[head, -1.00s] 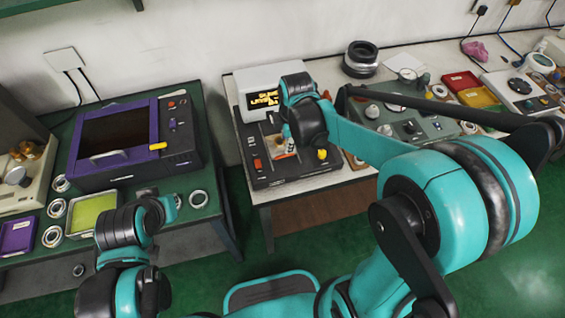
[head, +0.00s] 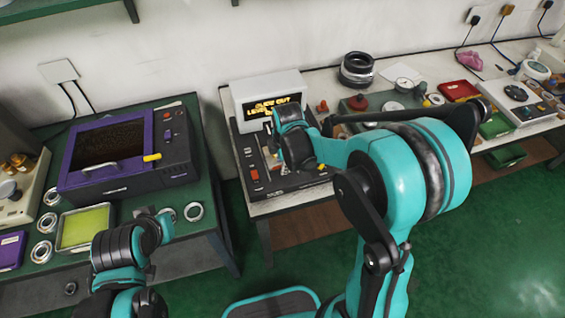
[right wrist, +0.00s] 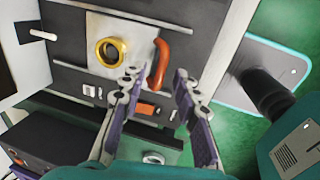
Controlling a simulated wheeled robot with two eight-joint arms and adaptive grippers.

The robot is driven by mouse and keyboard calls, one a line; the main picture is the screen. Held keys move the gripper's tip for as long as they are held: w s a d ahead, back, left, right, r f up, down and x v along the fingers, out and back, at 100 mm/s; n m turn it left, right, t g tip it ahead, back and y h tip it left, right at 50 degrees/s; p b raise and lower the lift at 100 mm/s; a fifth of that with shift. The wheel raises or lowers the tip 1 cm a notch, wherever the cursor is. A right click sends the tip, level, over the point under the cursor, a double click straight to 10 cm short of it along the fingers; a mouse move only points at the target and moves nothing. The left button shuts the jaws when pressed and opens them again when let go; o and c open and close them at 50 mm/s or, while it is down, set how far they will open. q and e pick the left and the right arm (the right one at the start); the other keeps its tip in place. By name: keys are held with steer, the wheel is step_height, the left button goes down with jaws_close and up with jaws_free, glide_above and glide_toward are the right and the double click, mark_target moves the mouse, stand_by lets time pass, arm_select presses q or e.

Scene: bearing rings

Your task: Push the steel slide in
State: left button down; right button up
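The machine (head: 252,188) is a dark panel with a white display box (head: 268,95) lit in yellow letters, apparently reading "SLIDE OUT" on its top line. In the right wrist view, a pale plate (right wrist: 133,35), seemingly the steel slide, carries a yellow ring (right wrist: 110,52). An orange-red handle (right wrist: 158,62) stands beside the ring. My right gripper (right wrist: 157,78) is open, its fingers on either side of the handle's near end; I cannot tell whether they touch it. In the head view my right wrist hides the fingers. My left wrist (head: 125,245) is at lower left, its fingers not clear.
A purple-framed machine (head: 160,148) and a yellow-green tray (head: 88,228) with rings stand on the left bench. A dark stack of rings (head: 357,68) and a red tray (head: 458,90) are on the right bench. Green floor separates the benches.

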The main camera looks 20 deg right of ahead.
jaws_close()
steer(key=shift+w+a, duration=0.1)
steer(key=shift+w, duration=3.05)
steer(key=shift+o, duration=0.4)
jaws_free()
steer(key=shift+w, duration=0.15)
step_height(320, 180, up, 12)
steer(key=s, duration=0.2)
steer(key=shift+s+f, duration=0.1)
